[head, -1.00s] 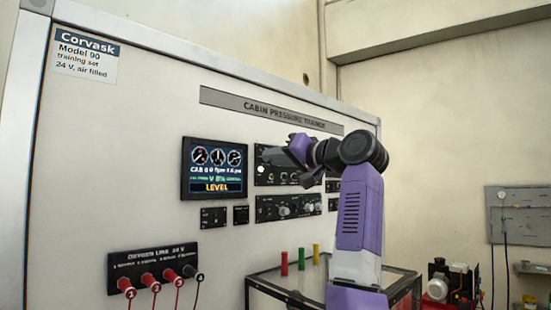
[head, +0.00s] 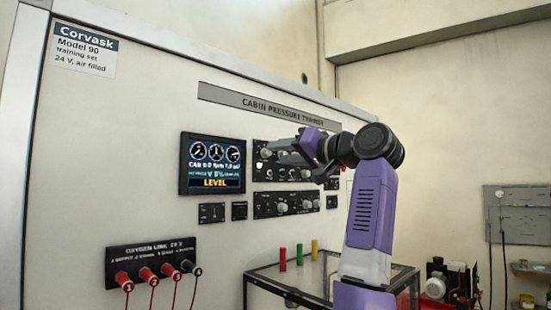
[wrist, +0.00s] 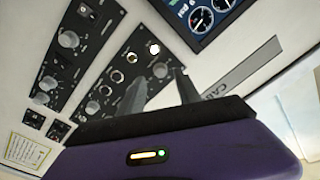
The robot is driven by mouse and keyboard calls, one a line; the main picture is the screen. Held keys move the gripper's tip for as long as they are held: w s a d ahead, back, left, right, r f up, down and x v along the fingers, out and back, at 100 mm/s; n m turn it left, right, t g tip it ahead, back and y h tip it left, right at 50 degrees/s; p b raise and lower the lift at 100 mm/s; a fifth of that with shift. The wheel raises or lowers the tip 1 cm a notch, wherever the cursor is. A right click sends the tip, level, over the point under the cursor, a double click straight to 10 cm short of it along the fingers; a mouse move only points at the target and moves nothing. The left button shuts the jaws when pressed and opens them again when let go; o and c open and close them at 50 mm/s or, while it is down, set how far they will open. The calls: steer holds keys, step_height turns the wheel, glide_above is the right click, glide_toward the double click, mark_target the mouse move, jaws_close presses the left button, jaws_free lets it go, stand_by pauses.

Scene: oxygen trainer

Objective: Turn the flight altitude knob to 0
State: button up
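The upper black control panel (head: 262,172) holds a row of small round controls and a grey knob near its left end. The lower black panel (head: 262,206) holds two larger grey knobs, a left one (head: 282,208) and a right one (head: 306,205). These also show in the wrist view, as one knob (wrist: 68,39) and another knob (wrist: 48,83). Labels are too small to tell which is the flight altitude knob. My gripper (head: 278,150) is in front of the upper panel, hiding part of it. In the wrist view its two fingers are apart with nothing between them.
A screen (head: 213,165) reading LEVEL is left of the panels. A glass-topped table (head: 268,272) with red, green and yellow cylinders stands below the panels.

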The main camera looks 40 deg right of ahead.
steer(key=shift+s+f+b, duration=0.15)
steer(key=shift+s+b, duration=0.35)
steer(key=shift+s, duration=1.75)
steer(key=shift+d, duration=0.1)
